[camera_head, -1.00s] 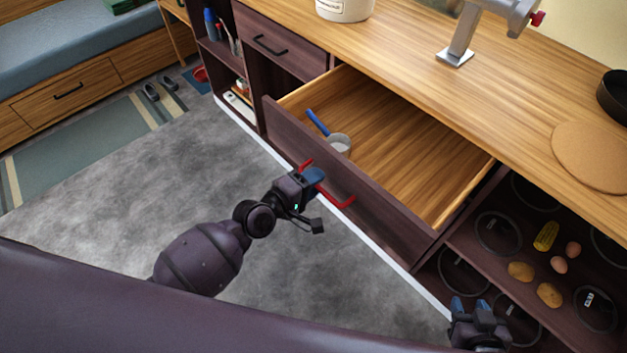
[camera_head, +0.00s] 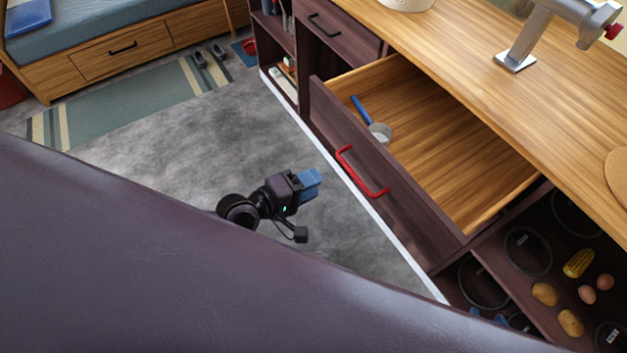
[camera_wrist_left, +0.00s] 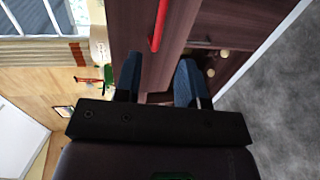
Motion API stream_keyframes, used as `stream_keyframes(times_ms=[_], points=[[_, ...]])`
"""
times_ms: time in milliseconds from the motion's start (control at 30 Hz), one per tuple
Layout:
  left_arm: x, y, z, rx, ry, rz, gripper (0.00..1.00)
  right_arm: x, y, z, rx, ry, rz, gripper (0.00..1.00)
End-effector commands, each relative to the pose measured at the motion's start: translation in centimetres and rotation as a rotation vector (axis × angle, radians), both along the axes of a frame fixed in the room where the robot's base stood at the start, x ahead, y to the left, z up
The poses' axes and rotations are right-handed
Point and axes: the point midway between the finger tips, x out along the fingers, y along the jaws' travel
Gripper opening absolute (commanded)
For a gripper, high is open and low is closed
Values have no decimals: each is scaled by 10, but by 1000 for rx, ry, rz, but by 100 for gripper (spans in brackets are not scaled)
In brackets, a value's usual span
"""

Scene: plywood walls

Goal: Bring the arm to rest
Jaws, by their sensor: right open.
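My left gripper (camera_head: 312,184) is over the grey floor in front of the open drawer (camera_head: 385,195), apart from its red handle (camera_head: 360,172). In the left wrist view its two blue fingers (camera_wrist_left: 160,80) are spread and nothing is between them. The red handle shows beyond them in that view (camera_wrist_left: 158,25). Of my right gripper (camera_head: 488,316) only the blue fingertips show at the bottom, by the lower shelf; the rest is hidden behind my own body.
Potatoes, eggs and corn (camera_head: 578,263) lie on the shelf at lower right. The floor (camera_head: 200,145) left of the drawer is clear.

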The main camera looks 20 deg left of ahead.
Motion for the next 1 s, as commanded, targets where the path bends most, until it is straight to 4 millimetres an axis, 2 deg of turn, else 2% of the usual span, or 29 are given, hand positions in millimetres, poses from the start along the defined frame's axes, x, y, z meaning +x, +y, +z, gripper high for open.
stream_keyframes(times_ms=[433,567,767,867,1000], points=[[0,0,0,10,-7,-3,37,1,2,1,5,-2,-3,43],[-1,-1,-2,110,-63,-36,37,1,2,1,7,-2,-6,43],[5,8,-1,594,-336,-139,37,1,2,1,6,-2,-5,43],[3,20,-5,851,-438,-160,37,1,2,1,6,-2,-5,43],[-11,48,-18,1188,-490,-174,37,1,2,1,6,-2,-4,43]])
